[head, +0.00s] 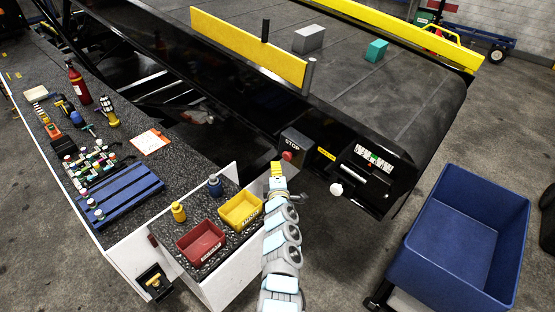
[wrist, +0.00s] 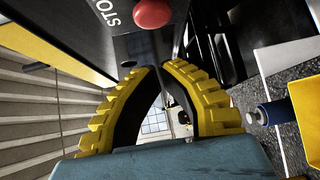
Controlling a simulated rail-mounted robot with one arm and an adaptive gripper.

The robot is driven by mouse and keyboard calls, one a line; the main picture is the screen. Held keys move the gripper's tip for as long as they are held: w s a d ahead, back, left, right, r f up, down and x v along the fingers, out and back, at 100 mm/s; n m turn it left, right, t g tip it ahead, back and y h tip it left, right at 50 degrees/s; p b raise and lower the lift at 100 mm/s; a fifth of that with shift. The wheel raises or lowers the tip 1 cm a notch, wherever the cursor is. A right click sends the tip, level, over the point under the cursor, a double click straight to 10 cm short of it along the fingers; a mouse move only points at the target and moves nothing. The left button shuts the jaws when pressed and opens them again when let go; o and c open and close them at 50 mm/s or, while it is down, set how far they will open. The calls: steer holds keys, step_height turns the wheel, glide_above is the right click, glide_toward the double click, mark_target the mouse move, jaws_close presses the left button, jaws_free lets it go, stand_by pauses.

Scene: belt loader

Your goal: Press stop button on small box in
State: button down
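The stop box (head: 297,146) is a small dark box with white STOP lettering, fixed to the front of the belt loader. Its round red button (head: 287,155) faces outward. My gripper (head: 277,166) is just below and left of the button in the head view. In the wrist view the yellow ribbed fingers of my gripper (wrist: 160,66) curve in until their tips almost meet, with nothing held between them. No contact with the button shows.
A control panel (head: 375,163) and a white knob (head: 336,189) are right of the stop box. A yellow bin (head: 240,211), red bin (head: 202,243) and blue bottle (head: 215,186) stand on the bench left of my arm. A large blue crate (head: 416,243) is at right.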

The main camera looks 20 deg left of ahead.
steer(key=p+v, duration=0.6)
steer(key=v, duration=0.3)
steer(key=shift+p, duration=0.4)
steer(key=shift+d, duration=0.15)
steer(key=shift+r, duration=0.1)
